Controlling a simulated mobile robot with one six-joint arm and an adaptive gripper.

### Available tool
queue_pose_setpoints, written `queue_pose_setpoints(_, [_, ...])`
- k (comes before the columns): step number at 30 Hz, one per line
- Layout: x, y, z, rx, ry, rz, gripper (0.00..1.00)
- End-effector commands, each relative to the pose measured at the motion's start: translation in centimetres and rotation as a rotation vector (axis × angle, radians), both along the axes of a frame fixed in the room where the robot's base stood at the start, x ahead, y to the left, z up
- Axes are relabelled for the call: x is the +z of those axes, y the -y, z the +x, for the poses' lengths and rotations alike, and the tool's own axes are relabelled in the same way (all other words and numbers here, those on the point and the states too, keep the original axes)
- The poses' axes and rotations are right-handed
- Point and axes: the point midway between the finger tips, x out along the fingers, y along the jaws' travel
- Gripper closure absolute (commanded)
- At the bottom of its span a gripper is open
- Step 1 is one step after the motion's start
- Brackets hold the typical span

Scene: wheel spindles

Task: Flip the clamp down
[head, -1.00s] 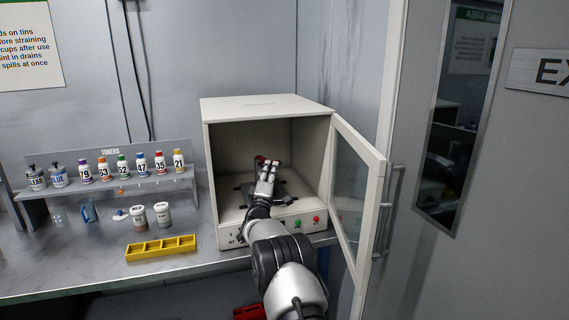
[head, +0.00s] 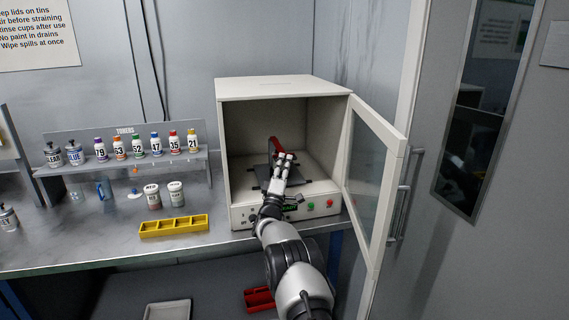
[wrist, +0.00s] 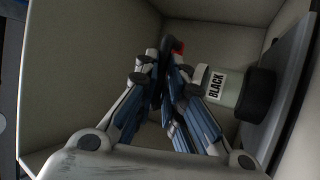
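The clamp's red lever (head: 273,147) stands tilted inside the open white cabinet (head: 284,86). In the head view it rises just behind my fingers, which hide its lower part. Its red end (wrist: 179,46) also shows in the wrist view, just beyond my fingertips. My gripper (head: 283,156) is inside the cabinet, its fingers drawn together in the wrist view (wrist: 165,72). No held object is clear between them, and whether they touch the lever cannot be told.
The cabinet's glazed door (head: 370,160) stands open on the right, close to my arm. Buttons line the cabinet's front base. To the left are a yellow tray (head: 174,226), two cups and a rack (head: 125,168) of toner bottles. A red tray (head: 259,299) lies below the bench.

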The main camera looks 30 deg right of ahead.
Motion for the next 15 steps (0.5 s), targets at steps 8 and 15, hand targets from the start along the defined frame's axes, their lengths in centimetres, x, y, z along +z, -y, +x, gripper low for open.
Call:
queue_pose_setpoints(8, [-1.54, -0.15, 0.24, 0.006, -0.029, 0.01, 0.82])
queue_pose_setpoints(15, [-1.5, -0.14, 0.21, 0.006, -0.027, 0.011, 0.82])
